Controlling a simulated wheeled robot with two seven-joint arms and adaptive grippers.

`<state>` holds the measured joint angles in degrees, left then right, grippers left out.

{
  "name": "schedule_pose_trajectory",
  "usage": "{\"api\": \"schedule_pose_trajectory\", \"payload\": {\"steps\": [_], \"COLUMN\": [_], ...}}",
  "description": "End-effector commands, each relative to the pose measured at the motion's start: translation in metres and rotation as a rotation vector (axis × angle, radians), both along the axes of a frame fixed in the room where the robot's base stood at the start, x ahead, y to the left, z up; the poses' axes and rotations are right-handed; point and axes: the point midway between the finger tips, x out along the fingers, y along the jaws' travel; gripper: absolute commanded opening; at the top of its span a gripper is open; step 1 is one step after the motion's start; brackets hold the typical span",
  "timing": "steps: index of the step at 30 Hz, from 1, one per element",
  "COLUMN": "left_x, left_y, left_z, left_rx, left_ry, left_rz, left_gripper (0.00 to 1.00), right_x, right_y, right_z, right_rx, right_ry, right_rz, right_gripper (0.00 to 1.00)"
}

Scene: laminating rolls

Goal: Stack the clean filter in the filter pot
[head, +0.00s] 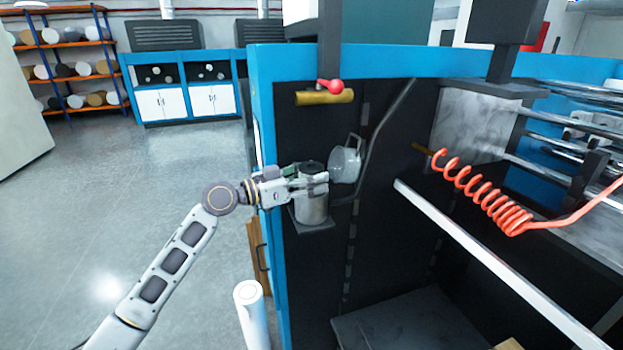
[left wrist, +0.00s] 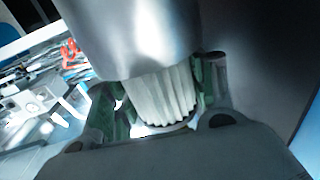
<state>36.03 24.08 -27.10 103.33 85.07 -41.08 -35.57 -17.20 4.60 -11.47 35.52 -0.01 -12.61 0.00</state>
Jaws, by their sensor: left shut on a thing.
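My left gripper (head: 318,186) is beside a metal canister (head: 312,209) mounted on a bracket at the machine's dark side. In the left wrist view my left gripper (left wrist: 155,100) is shut on a white pleated filter (left wrist: 162,95). The filter's far end disappears at the edge of a silver cylinder (left wrist: 135,35); I cannot tell whether it is inside or behind it. In the head view the filter is not clearly visible. My right gripper is not in view.
A blue-edged machine frame (head: 262,130) stands close to my left arm. A red-knobbed lever (head: 331,87) and a dark hose (head: 385,128) are near the cup. A coiled red hose (head: 490,200) hangs to the right. A white roll (head: 251,315) stands below. Floor is clear at left.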

Motion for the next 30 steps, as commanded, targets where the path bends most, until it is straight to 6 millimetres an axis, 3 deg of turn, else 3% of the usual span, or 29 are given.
{"api": "schedule_pose_trajectory", "payload": {"steps": [12,13,18,30], "left_x": [-0.0001,-0.0001,-0.0001,-0.0001], "left_y": [0.0,0.0,0.0,0.0], "left_z": [-0.0038,-0.004,-0.0038,-0.0036], "left_rx": [0.0,0.0,0.0,0.0], "left_ry": [-0.001,0.0,0.0,0.0], "left_rz": [0.0,0.0,0.0,0.0], "left_gripper": [0.31,0.56,0.76,0.76], "right_x": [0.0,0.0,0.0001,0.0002], "right_y": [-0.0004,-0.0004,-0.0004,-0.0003], "right_z": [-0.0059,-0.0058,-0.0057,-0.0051], "right_rx": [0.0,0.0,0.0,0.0], "right_ry": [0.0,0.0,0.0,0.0], "right_rz": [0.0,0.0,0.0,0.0], "right_gripper": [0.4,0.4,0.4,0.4]}}
